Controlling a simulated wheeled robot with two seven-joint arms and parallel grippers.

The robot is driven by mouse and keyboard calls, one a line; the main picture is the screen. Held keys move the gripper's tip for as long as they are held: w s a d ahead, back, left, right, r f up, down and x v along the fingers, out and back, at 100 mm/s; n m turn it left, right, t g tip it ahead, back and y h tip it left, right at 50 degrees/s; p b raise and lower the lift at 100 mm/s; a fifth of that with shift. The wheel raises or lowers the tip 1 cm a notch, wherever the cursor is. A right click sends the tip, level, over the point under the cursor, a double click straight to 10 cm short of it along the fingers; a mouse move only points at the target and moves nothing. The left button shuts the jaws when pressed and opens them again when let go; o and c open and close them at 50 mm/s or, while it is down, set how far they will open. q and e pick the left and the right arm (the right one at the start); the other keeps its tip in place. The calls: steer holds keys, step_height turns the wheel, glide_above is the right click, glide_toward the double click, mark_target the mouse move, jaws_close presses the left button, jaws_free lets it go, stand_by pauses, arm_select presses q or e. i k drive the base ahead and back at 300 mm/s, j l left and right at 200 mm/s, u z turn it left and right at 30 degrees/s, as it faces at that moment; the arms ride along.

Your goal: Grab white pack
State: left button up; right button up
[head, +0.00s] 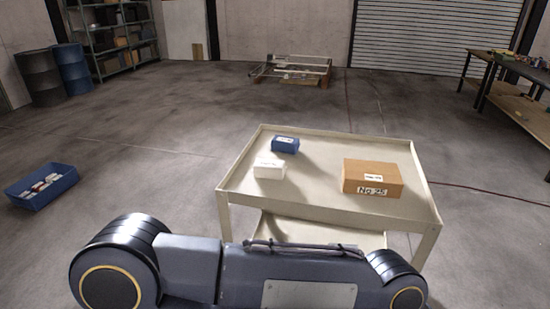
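The white pack (269,170) is a small white box. It sits on the left part of the top of a cream-coloured cart (320,205), near its left edge. A blue box (285,145) with a white label lies just behind it and slightly to the right. A brown cardboard box (371,179) marked "No 25" stands on the right side of the same top. Neither of my grippers shows in the head view; only part of my own body fills the bottom of the picture.
A blue bin (42,186) with several packs inside stands on the floor at the left. A workbench (512,95) is at the far right. Barrels (55,75) and shelves (115,38) stand at the back left. The floor around the cart is mostly open.

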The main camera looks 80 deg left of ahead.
mark_target(270, 170)
steer(key=u, duration=2.85)
steer(key=i+j+z, duration=0.1)
steer(key=i+j, duration=0.5)
steer(key=i+j+z, duration=0.15)
steer(key=i+j, duration=0.15)
steer(key=j, duration=0.15)
steer(key=i+j, duration=0.25)
steer(key=j, duration=0.15)
steer(key=i+j+z, duration=0.15)
steer(key=i+j, duration=0.15)
steer(key=i+j+z, duration=0.1)
steer(key=i+j, duration=0.15)
steer(key=j, duration=0.25)
steer(key=i+j, duration=0.2)
steer(key=j, duration=0.25)
steer(key=i+j+z, duration=0.15)
steer(key=j, duration=0.3)
steer(key=i, duration=0.1)
